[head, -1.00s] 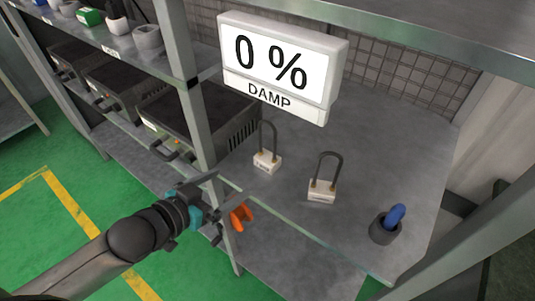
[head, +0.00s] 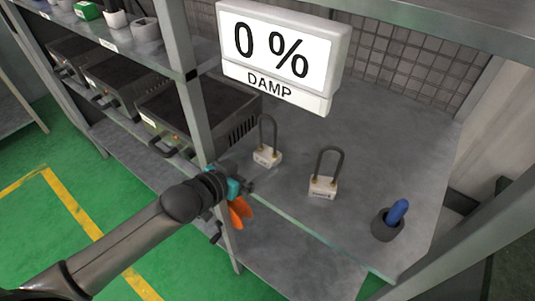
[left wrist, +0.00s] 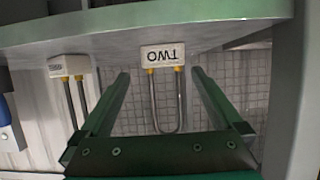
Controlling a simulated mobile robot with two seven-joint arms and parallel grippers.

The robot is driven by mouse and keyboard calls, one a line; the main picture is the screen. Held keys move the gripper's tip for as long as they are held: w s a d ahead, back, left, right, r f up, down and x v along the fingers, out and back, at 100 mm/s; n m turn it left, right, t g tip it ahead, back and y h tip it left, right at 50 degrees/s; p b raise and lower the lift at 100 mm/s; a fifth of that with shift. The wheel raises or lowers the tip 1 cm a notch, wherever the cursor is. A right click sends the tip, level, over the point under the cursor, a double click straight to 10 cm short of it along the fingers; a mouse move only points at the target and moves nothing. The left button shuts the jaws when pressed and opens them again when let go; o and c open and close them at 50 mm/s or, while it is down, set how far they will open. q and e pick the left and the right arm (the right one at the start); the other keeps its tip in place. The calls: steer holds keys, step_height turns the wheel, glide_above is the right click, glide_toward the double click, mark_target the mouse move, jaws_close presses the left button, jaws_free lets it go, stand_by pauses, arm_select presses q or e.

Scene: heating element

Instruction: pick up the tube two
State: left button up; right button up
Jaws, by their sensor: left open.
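Tube two is a U-shaped metal heating tube on a white block (head: 267,155), standing upright on the grey shelf, the left one of two. In the left wrist view its block reads "TWO" upside down (left wrist: 163,55), with the metal loop hanging below it in the picture. My left gripper (head: 252,188) is at the shelf's front edge, just in front of tube two. In the left wrist view its open fingers (left wrist: 160,72) lie on either side of the loop, with space on both sides. My right gripper is not in view.
A second tube (head: 323,187) stands to the right. A "0 % DAMP" display (head: 280,55) is above and behind. A shelf post (head: 194,115) and dark heater boxes are at left.

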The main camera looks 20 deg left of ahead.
mark_target(263, 157)
arm_select(q)
steer(key=shift+a+b+x, duration=0.15)
steer(key=shift+b+x, duration=0.1)
steer(key=shift+x, duration=1.1)
steer(key=shift+a+b+x, duration=0.1)
steer(key=shift+b+x, duration=0.1)
steer(key=shift+x, duration=1.15)
steer(key=shift+f, duration=0.15)
steer(key=c, duration=1.5)
